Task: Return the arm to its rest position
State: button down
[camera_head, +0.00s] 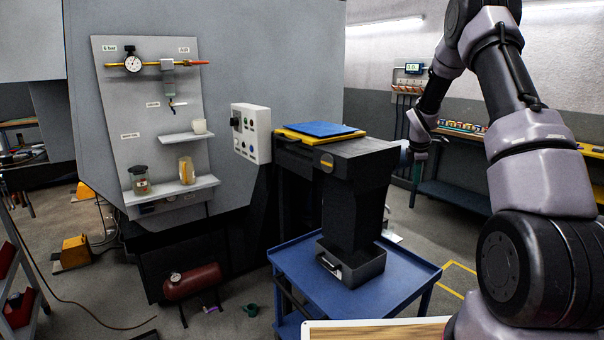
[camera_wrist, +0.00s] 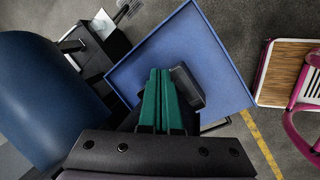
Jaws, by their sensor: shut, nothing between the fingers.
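My arm rises from the lower right of the head view, bends at the top and comes down toward the middle. My gripper (camera_head: 405,152) is at its end, beside the right end of a dark block (camera_head: 365,150); its fingertips are hard to make out there. In the wrist view my gripper (camera_wrist: 158,72) shows two green fingers side by side, shut with nothing between them. They point over a blue trolley top (camera_wrist: 205,40), near a dark box (camera_wrist: 187,85) on it.
The blue trolley (camera_head: 405,285) stands below the dark block. A grey panel (camera_head: 150,100) with a gauge and shelves is at left. A red tank (camera_head: 192,282) lies on the floor. A bench (camera_head: 455,195) runs along the back right. A pink-framed seat (camera_wrist: 285,75) is at right in the wrist view.

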jog(key=s+a+r+m+t, duration=0.1)
jog(key=s+a+r+m, duration=0.25)
jog(key=s+r, duration=0.35)
jog(key=s+a+r+m+y, duration=0.1)
jog(key=s+a+r+m, duration=0.25)
jog(key=s+r, duration=0.45)
jog(key=s+a+r+m+t, duration=0.15)
jog(key=s+r+m, duration=0.25)
jog(key=r, duration=0.6)
jog(key=s+a+r+m+y, duration=0.1)
jog(key=s+a+m, duration=0.3)
jog(key=s, duration=0.8)
jog(key=s+a+r+m+t+y, duration=0.1)
jog(key=s+a+r+m, duration=0.2)
jog(key=s, duration=0.8)
jog(key=shift+s+a+m+y, duration=0.4)
jog(key=shift+a+m, duration=0.1)
jog(key=shift+m, duration=0.7)
jog(key=shift+w+t, duration=0.1)
jog(key=shift+t, duration=0.15)
